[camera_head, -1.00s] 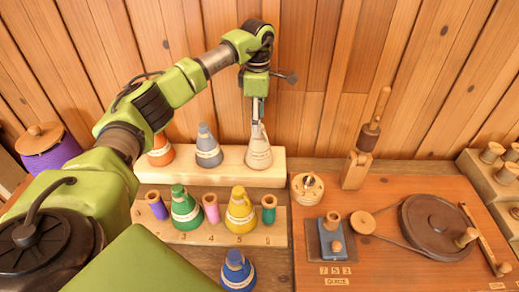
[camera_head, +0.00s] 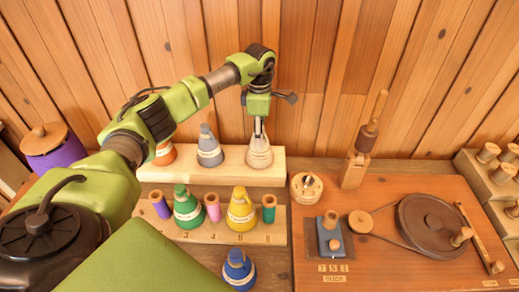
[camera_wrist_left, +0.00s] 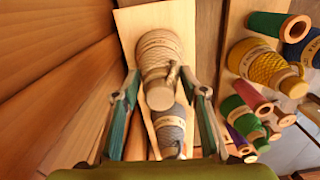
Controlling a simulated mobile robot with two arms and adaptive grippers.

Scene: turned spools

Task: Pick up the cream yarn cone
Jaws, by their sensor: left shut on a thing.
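The cream yarn cone (camera_head: 259,155) stands upright at the right part of the pale raised shelf (camera_head: 225,178) by the back wall. My left gripper (camera_head: 259,130) comes down from above and is shut on the cone's narrow top. In the left wrist view, the cream cone (camera_wrist_left: 158,55) sits between the two fingers (camera_wrist_left: 163,90), its tip towards the camera. The cone's base appears to rest on the shelf. My right gripper is not in view.
A grey cone (camera_head: 210,152) and an orange cone (camera_head: 165,153) stand to the left on the same shelf. The front rack (camera_head: 220,238) holds green and yellow cones and small spools. A blue cone (camera_head: 238,268) stands before it. A winder board (camera_head: 400,275) lies right.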

